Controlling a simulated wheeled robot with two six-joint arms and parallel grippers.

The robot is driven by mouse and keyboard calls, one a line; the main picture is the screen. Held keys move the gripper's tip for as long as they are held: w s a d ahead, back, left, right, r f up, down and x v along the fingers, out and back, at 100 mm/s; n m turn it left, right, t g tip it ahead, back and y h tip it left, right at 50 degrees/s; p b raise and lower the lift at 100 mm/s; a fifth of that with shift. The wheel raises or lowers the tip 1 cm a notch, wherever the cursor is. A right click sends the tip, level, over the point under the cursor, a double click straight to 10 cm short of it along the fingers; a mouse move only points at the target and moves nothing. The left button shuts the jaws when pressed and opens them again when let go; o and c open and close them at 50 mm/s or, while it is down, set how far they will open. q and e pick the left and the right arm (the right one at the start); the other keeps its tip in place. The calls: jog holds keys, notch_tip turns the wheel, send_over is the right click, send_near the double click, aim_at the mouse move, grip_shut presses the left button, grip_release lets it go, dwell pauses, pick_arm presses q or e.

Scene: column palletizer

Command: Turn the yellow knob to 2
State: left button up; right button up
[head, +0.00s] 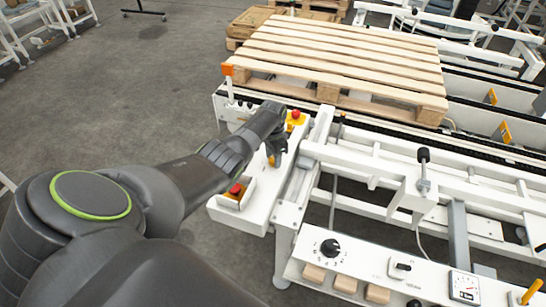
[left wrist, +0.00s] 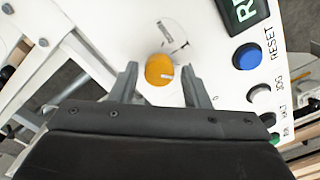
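The yellow knob (left wrist: 157,69) shows in the left wrist view on a white panel, with a white pointer line aimed to the right. A faint dial arc with small marks lies above it; I cannot read the numbers near the arc. My left gripper (left wrist: 160,75) is open, with one finger on each side of the knob. A gap shows between the knob and the fingers. In the head view my left gripper (head: 273,157) points down at the white control box (head: 257,215), and the knob is hidden there. My right gripper is not in view.
A blue RESET button (left wrist: 247,56) and several other buttons sit right of the knob. Red emergency buttons (head: 236,189) (head: 296,115) stand on the control box. A wooden pallet (head: 345,58) lies beyond it. A second panel (head: 375,265) is at lower right.

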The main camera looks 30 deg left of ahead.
aim_at(273, 159)
pick_arm(q)
jog(key=shift+o, duration=0.5)
jog(key=shift+f, duration=0.1)
jog(key=shift+r, duration=0.2)
notch_tip(273, 159, up, 17)
dwell(0.6)
